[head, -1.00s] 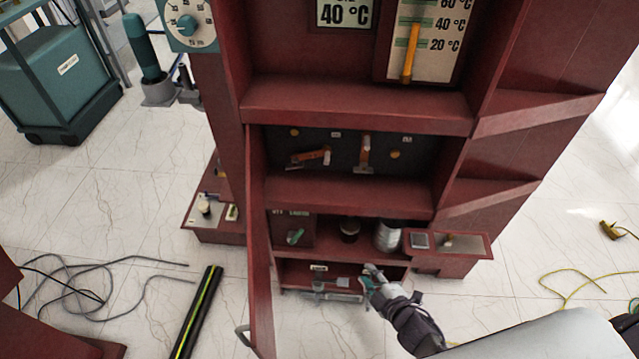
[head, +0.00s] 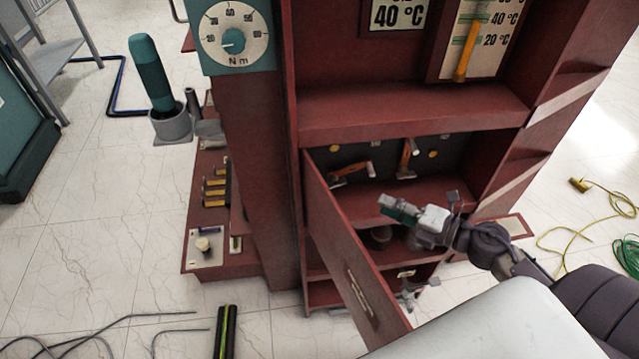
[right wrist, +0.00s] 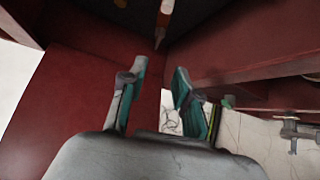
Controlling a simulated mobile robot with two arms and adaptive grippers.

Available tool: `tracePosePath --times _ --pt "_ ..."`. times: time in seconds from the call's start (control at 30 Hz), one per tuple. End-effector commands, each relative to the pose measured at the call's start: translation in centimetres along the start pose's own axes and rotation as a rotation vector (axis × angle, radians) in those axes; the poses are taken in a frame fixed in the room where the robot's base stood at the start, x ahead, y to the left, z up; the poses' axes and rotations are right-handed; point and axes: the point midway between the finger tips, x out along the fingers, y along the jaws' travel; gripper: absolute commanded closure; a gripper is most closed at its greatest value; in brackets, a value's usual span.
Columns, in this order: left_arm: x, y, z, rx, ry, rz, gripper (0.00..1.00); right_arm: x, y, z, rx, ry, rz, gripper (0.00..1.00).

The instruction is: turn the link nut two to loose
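Two orange-handled link pieces sit on the dark back panel of the cabinet's middle compartment in the head view. The left link (head: 350,172) lies nearly level, and the right link (head: 407,158) stands nearly upright. A round yellow piece (head: 432,154) is right of the upright link. The labels are too small to read, so I cannot tell which part is link nut two. My right gripper (head: 392,207) is in front of and below the links, apart from them. In the right wrist view its fingers (right wrist: 160,78) are spread and empty; an orange piece (right wrist: 165,12) shows beyond them. My left gripper is out of view.
The red cabinet door (head: 350,250) stands open, close left of my right gripper. A shelf edge (head: 410,105) is above the links. Dark round items (head: 380,236) and grey hardware (head: 410,292) are below. Yellow cable (head: 580,222) lies on the floor at right.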

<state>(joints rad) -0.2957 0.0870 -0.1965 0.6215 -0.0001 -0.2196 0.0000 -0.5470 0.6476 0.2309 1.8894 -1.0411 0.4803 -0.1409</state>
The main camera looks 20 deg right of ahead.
Motion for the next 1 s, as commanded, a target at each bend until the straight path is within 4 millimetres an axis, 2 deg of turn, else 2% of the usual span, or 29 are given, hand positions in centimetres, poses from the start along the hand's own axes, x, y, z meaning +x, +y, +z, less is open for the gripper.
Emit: tracePosePath --times 0.13,0.23,0.43,0.7,0.83,1.0 --pt "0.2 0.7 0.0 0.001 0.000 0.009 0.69 0.8 0.4 0.0 -0.018 0.011 0.002 0.69" --pt "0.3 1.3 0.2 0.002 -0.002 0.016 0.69 2.2 0.4 0.0 -0.018 0.010 0.004 0.69" --pt "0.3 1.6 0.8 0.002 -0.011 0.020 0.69 6.5 0.5 0.0 -0.017 0.008 0.005 0.69" --pt "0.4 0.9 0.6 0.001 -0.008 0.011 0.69 11.6 0.5 -0.1 -0.015 0.007 0.004 0.69" --pt "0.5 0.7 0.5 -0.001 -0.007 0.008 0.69 13.0 0.3 -0.1 -0.015 0.007 0.002 0.69" --pt "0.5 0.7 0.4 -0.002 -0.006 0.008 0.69 13.7 0.3 -0.1 -0.013 0.007 0.001 0.69"
